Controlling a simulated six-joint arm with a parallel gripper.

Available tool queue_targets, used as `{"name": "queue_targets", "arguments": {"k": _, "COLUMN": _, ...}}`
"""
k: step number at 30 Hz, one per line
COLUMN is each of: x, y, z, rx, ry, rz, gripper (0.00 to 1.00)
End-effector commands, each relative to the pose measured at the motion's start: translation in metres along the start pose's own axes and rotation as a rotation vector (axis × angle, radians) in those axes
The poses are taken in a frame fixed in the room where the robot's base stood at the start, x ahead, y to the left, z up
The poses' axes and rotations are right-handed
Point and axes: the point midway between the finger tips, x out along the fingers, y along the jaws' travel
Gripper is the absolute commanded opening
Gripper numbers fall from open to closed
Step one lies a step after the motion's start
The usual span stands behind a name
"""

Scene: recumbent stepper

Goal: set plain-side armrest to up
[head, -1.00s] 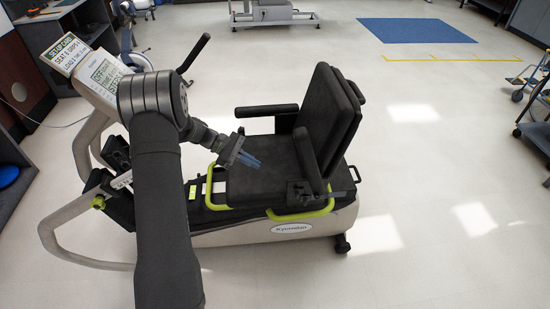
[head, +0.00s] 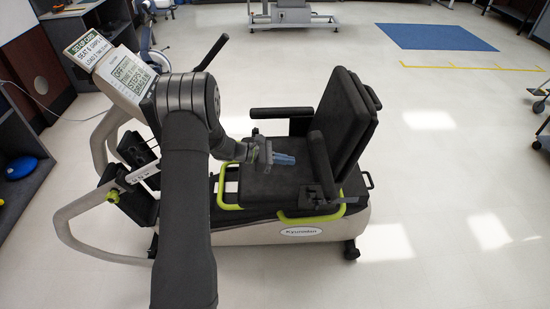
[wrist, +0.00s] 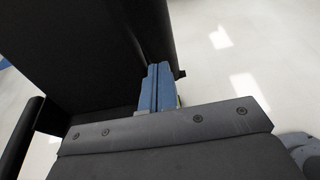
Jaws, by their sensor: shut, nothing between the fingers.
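The stepper's seat (head: 262,186) is black, with a tall backrest (head: 345,115) at its right. The far armrest (head: 281,112) lies level, reaching forward from the backrest. The near armrest (head: 321,160) stands steeply tilted beside the backrest. I cannot tell which one is the plain-side armrest. My gripper (head: 284,159) has blue fingers, shut and empty, over the seat, pointing at the backrest and just left of the near armrest in the picture. In the wrist view the shut fingers (wrist: 158,88) overlap a dark upright pad; contact cannot be told.
Yellow-green rails (head: 310,217) run along the seat's sides. A dark handlebar (head: 213,52) and sign cards (head: 130,73) stand at the stepper's front. The floor (head: 440,180) to the right is clear. A cart (head: 541,110) stands at the right edge.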

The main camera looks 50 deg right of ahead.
Motion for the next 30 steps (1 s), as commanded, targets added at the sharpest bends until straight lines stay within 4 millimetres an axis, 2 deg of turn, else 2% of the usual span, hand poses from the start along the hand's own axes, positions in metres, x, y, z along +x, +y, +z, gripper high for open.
{"name": "queue_targets", "arguments": {"k": 4, "x": 0.007, "y": 0.000, "z": 0.000, "rx": 0.001, "ry": 0.001, "rz": 0.000, "gripper": 0.00}}
{"name": "queue_targets", "arguments": {"k": 17, "x": 0.009, "y": 0.000, "z": 0.003, "rx": 0.002, "ry": 0.009, "rz": -0.001, "gripper": 0.00}}
{"name": "queue_targets", "arguments": {"k": 23, "x": 0.021, "y": 0.000, "z": 0.018, "rx": 0.005, "ry": 0.078, "rz": -0.002, "gripper": 0.00}}
{"name": "queue_targets", "arguments": {"k": 30, "x": 0.050, "y": -0.001, "z": 0.048, "rx": 0.009, "ry": 0.236, "rz": -0.004, "gripper": 0.00}}
